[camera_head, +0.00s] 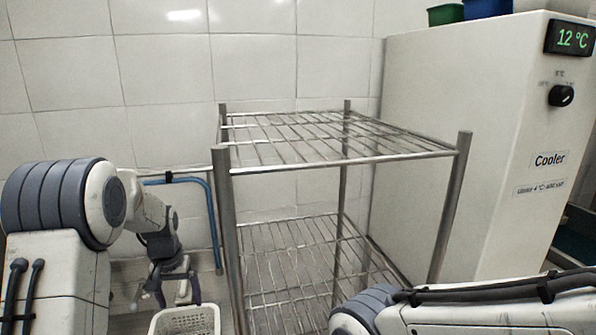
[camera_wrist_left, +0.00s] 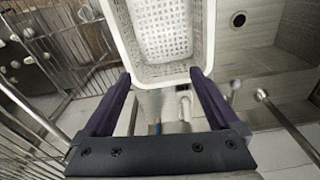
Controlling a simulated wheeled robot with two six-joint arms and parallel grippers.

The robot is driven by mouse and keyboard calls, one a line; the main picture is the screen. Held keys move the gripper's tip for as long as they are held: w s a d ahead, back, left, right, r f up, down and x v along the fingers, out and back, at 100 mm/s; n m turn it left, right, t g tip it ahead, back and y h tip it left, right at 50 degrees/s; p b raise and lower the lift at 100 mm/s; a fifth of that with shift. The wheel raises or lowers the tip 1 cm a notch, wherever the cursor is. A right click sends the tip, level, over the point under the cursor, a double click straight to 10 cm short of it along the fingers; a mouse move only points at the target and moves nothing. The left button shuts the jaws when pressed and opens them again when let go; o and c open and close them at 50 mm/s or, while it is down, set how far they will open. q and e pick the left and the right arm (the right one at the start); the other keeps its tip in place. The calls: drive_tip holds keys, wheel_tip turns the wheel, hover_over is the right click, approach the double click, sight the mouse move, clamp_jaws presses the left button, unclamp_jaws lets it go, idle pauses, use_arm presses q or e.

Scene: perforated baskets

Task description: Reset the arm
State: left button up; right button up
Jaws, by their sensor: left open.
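My left gripper (camera_head: 178,291) is at the lower left of the head view, pointing down, with its two fingers apart. A white perforated basket (camera_head: 184,321) is just below it, cut off by the bottom edge. In the left wrist view the open fingers (camera_wrist_left: 161,76) are at either side of the near end of the basket (camera_wrist_left: 143,72). The basket looks empty. I cannot tell whether the fingertips touch its rim. My right arm comes in at the lower right; its gripper is out of view.
A metal wire rack (camera_head: 335,160) with bare shelves stands in the middle, close to the right of my left gripper. A large white cooler (camera_head: 470,130) stands at the right, with green and blue containers on top. A blue pipe (camera_head: 212,215) runs along the tiled wall.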

use_arm(q)
drive_tip(key=s+d+r+m, duration=0.2)
drive_tip(key=s+d+m, duration=0.1)
drive_tip(key=s+d, duration=0.5)
drive_tip(key=s+d+r+m, duration=0.3)
drive_tip(key=s+d, duration=0.5)
drive_tip(key=s, duration=0.5)
drive_tip(key=s+d+r+m+g+h, duration=0.1)
drive_tip(key=s+d+r+m, duration=0.1)
drive_tip(key=s+d, duration=0.6)
drive_tip(key=s+m, duration=0.1)
drive_tip(key=s, duration=0.1)
drive_tip(key=shift+s+r, duration=0.2)
drive_tip(key=shift+s, duration=0.15)
